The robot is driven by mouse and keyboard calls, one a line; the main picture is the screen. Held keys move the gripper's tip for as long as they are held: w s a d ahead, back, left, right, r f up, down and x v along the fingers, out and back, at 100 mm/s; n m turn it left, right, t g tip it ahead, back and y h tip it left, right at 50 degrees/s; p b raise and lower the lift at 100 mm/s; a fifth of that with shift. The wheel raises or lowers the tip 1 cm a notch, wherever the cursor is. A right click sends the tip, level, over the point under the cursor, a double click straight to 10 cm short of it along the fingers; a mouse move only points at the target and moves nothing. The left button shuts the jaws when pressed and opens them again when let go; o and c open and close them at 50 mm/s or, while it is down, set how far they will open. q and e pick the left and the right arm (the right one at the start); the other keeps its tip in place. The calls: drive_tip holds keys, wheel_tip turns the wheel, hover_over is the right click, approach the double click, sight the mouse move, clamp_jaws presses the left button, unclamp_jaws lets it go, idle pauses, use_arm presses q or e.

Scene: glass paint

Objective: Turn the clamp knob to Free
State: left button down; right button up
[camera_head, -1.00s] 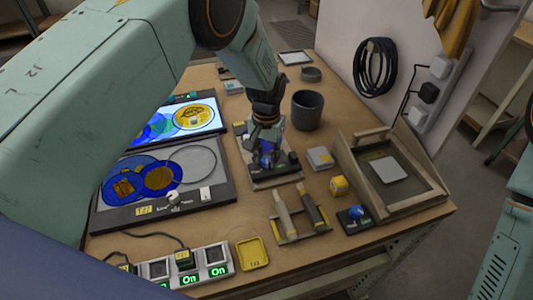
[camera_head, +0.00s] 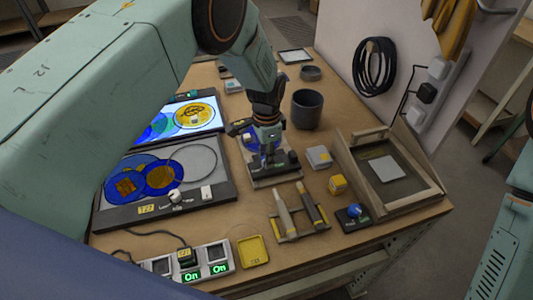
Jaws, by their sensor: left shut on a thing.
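A small dark clamp unit with a pale base (camera_head: 277,181) stands in the middle of the bench, with a green-lit strip on its front. My left gripper (camera_head: 268,153) points down onto this unit. It is shut on what seems to be the clamp knob, which the fingers hide almost fully. The knob's pointer and the lettering around it cannot be read. My right gripper is out of view; only part of my right arm shows at the right edge.
Behind the gripper stands a dark cup (camera_head: 307,109). To the right are a grey block (camera_head: 319,156), a yellow block (camera_head: 338,185), a blue-knobbed box (camera_head: 352,216) and a wooden-framed tray (camera_head: 433,191). Tools (camera_head: 283,214) lie in front. Light panels (camera_head: 218,184) stand left.

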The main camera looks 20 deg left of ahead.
use_arm(q)
drive_tip(key=shift+w+r+m, duration=0.15)
drive_tip(key=shift+r+m, duration=0.05)
drive_tip(key=shift+m, duration=0.2)
drive_tip(key=c, duration=1.5)
unclamp_jaws()
drive_tip(key=o, duration=0.4)
drive_tip(key=shift+s, duration=0.2)
drive_tip(key=shift+o, duration=0.2)
drive_tip(key=shift+f, duration=0.1)
wheel_tip(320, 180, up, 12)
